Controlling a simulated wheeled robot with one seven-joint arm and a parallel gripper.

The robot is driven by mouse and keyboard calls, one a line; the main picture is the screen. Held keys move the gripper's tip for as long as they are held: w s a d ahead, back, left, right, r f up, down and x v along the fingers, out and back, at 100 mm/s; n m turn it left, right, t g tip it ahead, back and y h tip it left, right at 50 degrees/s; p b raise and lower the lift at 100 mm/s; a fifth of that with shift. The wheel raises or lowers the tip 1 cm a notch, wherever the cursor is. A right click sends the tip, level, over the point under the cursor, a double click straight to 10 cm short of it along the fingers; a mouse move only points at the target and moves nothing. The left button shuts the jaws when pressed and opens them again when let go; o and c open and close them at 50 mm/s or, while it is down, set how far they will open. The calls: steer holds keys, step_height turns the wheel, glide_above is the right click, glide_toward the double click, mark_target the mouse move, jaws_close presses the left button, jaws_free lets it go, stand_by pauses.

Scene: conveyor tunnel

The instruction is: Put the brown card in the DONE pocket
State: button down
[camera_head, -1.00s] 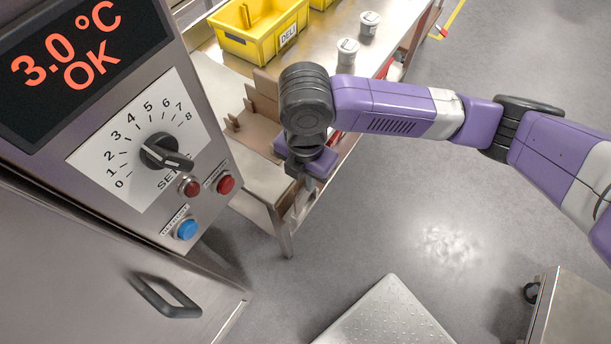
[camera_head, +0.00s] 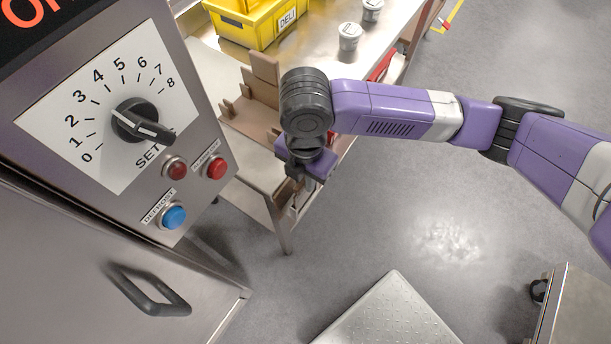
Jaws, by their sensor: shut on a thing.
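My gripper (camera_head: 293,172) hangs pointing down at the near end of a steel table, in front of a brown stepped rack (camera_head: 245,112). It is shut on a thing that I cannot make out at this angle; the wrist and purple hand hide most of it. I cannot pick out the brown card for certain. The rack has upright brown panels and small notched dividers; my wrist covers its right side. No DONE label is readable, so I cannot tell which pocket is which.
A steel cabinet with a dial (camera_head: 135,120), buttons and a handle (camera_head: 150,292) stands close at left. On the table (camera_head: 315,55) are a yellow DELI bin (camera_head: 245,25) and white tubs (camera_head: 349,37). A metal platform (camera_head: 390,315) and a cart (camera_head: 580,310) stand near; the middle floor is open.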

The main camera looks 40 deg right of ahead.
steer(key=shift+f+b, duration=0.6)
steer(key=shift+f, duration=0.35)
steer(key=shift+r, duration=0.1)
steer(key=c, duration=1.4)
jaws_free()
steer(key=shift+r, duration=0.15)
step_height(320, 180, up, 8)
steer(key=shift+f, duration=0.2)
